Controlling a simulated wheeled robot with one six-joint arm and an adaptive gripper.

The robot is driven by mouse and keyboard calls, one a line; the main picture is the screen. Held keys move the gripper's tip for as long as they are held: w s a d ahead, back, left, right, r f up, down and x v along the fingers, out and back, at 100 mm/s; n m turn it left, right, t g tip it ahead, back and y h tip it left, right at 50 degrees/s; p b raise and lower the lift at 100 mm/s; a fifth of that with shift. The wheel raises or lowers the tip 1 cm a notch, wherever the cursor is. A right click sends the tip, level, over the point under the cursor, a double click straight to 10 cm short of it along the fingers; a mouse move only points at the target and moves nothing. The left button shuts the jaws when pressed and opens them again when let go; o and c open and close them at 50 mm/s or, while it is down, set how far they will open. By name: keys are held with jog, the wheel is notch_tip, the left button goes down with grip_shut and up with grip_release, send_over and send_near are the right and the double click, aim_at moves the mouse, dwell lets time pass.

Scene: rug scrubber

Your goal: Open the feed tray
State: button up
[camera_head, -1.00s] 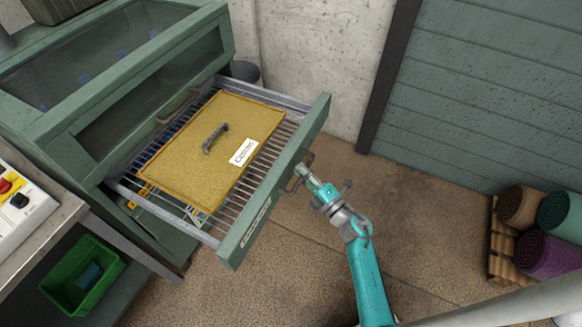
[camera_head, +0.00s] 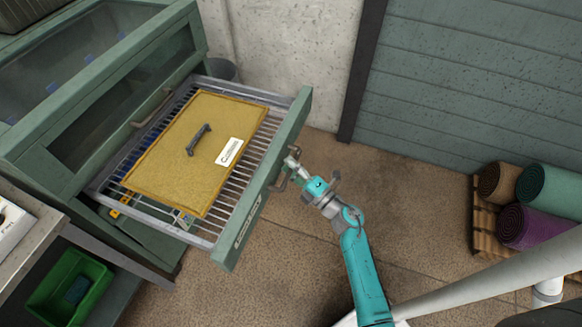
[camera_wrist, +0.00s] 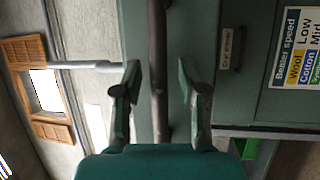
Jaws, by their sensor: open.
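The feed tray (camera_head: 262,185) is a green-fronted drawer with a wire rack, pulled well out of the green machine. A tan rug sample with a dark handle (camera_head: 198,140) and a white label lies on its rack. My gripper (camera_head: 290,165) is at the outer side of the tray front, by its bar handle (camera_head: 279,181). In the wrist view, the open fingers of my gripper (camera_wrist: 158,85) stand on either side of the dark handle bar (camera_wrist: 158,60), with gaps showing on both sides.
The green machine (camera_head: 75,85) stands at left. A green bin (camera_head: 70,288) sits low at the lower left under a bench. Rolled rugs (camera_head: 525,225) lie on a wooden pallet at right. The brown floor between tray and rugs is clear.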

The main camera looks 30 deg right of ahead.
jog(key=shift+s, duration=0.1)
jog(key=v, duration=1.1)
jog(key=shift+s+d, duration=0.15)
jog(key=shift+s, duration=0.2)
jog(key=shift+f, duration=0.15)
jog(key=s+a+r+m+t+h, duration=0.1)
jog(key=s+a+r+m+h, duration=0.35)
jog(key=s+a+m, duration=0.55)
jog(key=s+a+r+m+g, duration=0.1)
jog(key=s+r+m+g, duration=0.1)
jog(key=s+m, duration=0.3)
jog(key=s+a+r+m+g, duration=0.1)
jog(key=s+r+m+g, duration=0.2)
jog(key=s, duration=1)
jog(key=shift+s+a+r+m+g, duration=0.3)
jog(key=shift+a+r+m, duration=0.05)
jog(key=shift+r+m, duration=0.55)
dwell(0.5)
